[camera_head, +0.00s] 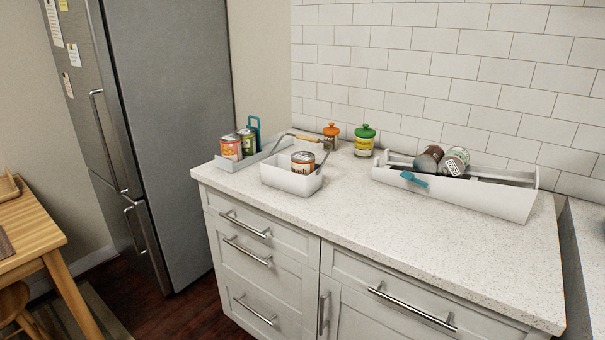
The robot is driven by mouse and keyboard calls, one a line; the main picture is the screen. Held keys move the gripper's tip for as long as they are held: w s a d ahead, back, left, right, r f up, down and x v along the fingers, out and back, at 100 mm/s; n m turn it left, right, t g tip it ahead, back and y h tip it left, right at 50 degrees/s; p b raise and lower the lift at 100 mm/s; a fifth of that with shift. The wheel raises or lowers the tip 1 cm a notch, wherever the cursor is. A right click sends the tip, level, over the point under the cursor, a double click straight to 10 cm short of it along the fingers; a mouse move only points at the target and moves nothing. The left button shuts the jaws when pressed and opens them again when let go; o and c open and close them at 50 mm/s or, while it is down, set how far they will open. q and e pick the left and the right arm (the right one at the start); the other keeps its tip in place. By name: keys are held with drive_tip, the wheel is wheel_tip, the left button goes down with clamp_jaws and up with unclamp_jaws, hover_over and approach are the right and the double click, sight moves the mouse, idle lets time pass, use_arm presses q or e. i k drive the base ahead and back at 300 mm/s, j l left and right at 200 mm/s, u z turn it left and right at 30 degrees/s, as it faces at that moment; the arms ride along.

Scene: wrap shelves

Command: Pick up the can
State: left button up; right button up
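Several cans are on the counter. One can with a red and cream label (302,162) stands in a small white bin (286,184) near the counter's front left. An orange-labelled can (231,148) and a darker green-toned can (246,140) stand at the far left on a grey tray (222,165). Two more cans, one dark and reddish (427,160) and one with a pale label patch (454,162), lie tilted in a long white holder (490,197) at the right. I cannot tell which can is meant. Neither of my grippers shows in this view.
A green-lidded jar (364,141) and an orange-lidded jar (331,136) stand by the tiled wall. A blue clip (413,179) is on the long holder's front. The speckled counter (400,235) is clear in front. A fridge (175,110) and wooden table (28,225) are left.

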sight(302, 163)
drive_tip(key=i+j+z, duration=0.1)
drive_tip(key=j, duration=0.25)
drive_tip(key=i+j+z, duration=0.1)
drive_tip(key=i+j, duration=0.15)
drive_tip(key=j, duration=0.15)
drive_tip(key=i+j+z, duration=0.1)
drive_tip(key=j, duration=0.3)
drive_tip(key=i+j+z, duration=0.1)
drive_tip(key=i+j, duration=0.15)
drive_tip(key=j, duration=0.15)
drive_tip(key=i+j+z, duration=0.1)
drive_tip(key=j, duration=0.35)
drive_tip(key=i+j+z, duration=0.1)
drive_tip(key=j, duration=0.3)
